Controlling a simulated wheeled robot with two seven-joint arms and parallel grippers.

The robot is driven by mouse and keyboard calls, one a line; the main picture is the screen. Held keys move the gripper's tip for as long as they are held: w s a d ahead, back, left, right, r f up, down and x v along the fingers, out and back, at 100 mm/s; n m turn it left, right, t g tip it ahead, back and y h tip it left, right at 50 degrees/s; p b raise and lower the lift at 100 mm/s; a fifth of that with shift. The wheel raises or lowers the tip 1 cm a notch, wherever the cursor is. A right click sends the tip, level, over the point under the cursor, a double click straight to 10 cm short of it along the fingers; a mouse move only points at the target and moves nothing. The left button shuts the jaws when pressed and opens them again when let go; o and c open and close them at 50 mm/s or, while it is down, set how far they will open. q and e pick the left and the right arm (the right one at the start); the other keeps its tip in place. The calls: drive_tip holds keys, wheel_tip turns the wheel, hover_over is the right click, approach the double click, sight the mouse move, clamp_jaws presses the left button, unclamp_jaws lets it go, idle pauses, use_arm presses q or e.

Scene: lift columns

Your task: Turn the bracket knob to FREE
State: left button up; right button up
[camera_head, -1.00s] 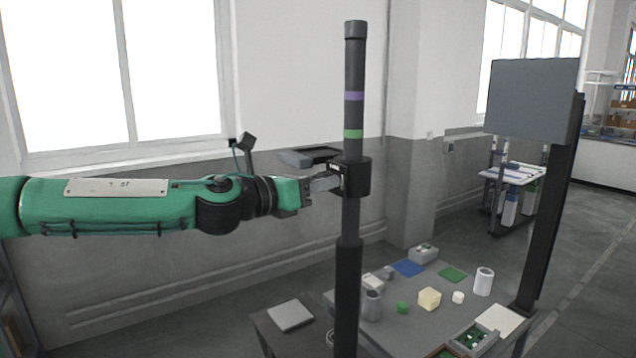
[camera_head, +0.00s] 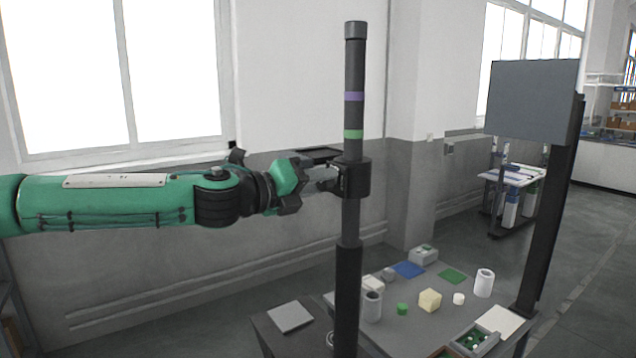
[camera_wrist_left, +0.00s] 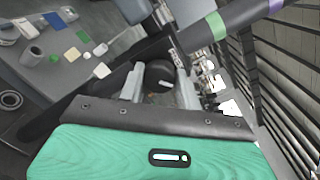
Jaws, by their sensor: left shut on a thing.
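A dark lift column (camera_head: 354,75) stands upright in the middle of the head view, with a purple band and a green band below it. A black bracket (camera_head: 358,177) wraps around it under the green band. My left gripper (camera_head: 334,178) reaches in from the left to the bracket's left side. In the left wrist view, the fingers (camera_wrist_left: 160,88) are shut on a dark round knob (camera_wrist_left: 158,72). The column's bands (camera_wrist_left: 216,25) show at the top right there. The fingers partly hide the knob, and I cannot read any marking on it. My right gripper is not in view.
Below stands a grey table (camera_head: 415,325) with a white cup (camera_head: 484,283), a cream block (camera_head: 430,300), and several small parts. A grey panel (camera_head: 533,100) on a dark post stands at right. The wall and window lie behind my left arm.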

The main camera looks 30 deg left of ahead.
use_arm(q)
drive_tip(key=shift+a+n+g+h+p, duration=0.15)
drive_tip(key=shift+n+p, duration=0.25)
drive_tip(key=shift+n, duration=1.95)
drive_tip(key=shift+d+n+g+h+p, duration=0.15)
drive_tip(key=shift+n+p, duration=0.2)
drive_tip(key=shift+n, duration=2)
drive_tip(key=shift+a, duration=0.1)
drive_tip(key=o, duration=1)
drive_tip(key=shift+c, duration=0.2)
drive_tip(key=shift+s, duration=0.15)
drive_tip(key=f+b+v, duration=0.1)
drive_tip(key=b+v, duration=0.3)
drive_tip(key=v, duration=0.9)
drive_tip(key=shift+s+a+r, duration=0.2)
drive_tip(key=shift+r, duration=0.3)
